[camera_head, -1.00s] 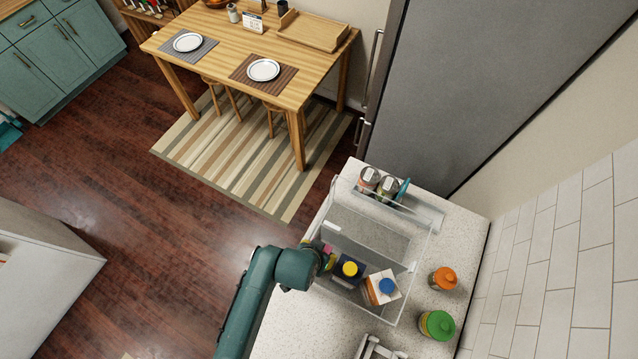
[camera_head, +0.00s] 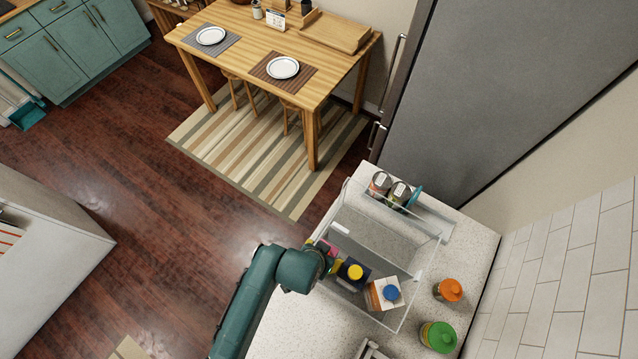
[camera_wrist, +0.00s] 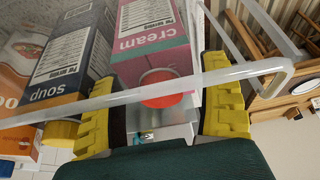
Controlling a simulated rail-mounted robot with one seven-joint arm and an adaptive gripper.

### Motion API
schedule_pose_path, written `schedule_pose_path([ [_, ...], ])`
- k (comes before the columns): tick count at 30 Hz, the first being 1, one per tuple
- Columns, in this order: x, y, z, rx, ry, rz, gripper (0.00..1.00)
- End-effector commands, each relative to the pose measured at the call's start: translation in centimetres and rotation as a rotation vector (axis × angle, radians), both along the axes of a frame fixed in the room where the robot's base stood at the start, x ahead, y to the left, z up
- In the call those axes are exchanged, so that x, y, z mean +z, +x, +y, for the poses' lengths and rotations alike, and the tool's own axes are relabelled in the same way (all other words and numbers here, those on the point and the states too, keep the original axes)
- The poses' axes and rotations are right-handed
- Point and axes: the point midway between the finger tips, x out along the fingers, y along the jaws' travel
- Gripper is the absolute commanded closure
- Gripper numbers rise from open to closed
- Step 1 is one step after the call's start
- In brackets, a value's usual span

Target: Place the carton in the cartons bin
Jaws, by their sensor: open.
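A pink carton marked "cream" with a red cap (camera_wrist: 150,35) is between the two spread yellow fingers of my open gripper (camera_wrist: 163,85) in the wrist view. In the head view only a small pink part of this carton (camera_head: 325,246) shows beside my gripper (camera_head: 331,260), which hides the rest. The carton is in the near compartment of a clear bin (camera_head: 404,318), beside a dark "soup" carton with a yellow cap (camera_head: 353,272) and a white-and-orange carton with a blue cap (camera_head: 384,294). I cannot tell whether the fingers touch the carton.
The clear bin's rim (camera_wrist: 245,70) crosses in front of the cartons in the wrist view. Cans (camera_head: 380,184) stand in the far compartment; the middle one looks empty. An orange-lidded jar (camera_head: 448,290) and a green-lidded jar (camera_head: 438,337) stand right of the bin on the counter.

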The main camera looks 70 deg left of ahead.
Motion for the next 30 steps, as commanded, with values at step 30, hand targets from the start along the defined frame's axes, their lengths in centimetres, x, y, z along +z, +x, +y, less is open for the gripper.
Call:
schedule_pose_path([
  [30,20.7,9.1,-2.4,-0.175,0.268,-0.353,0.22],
])
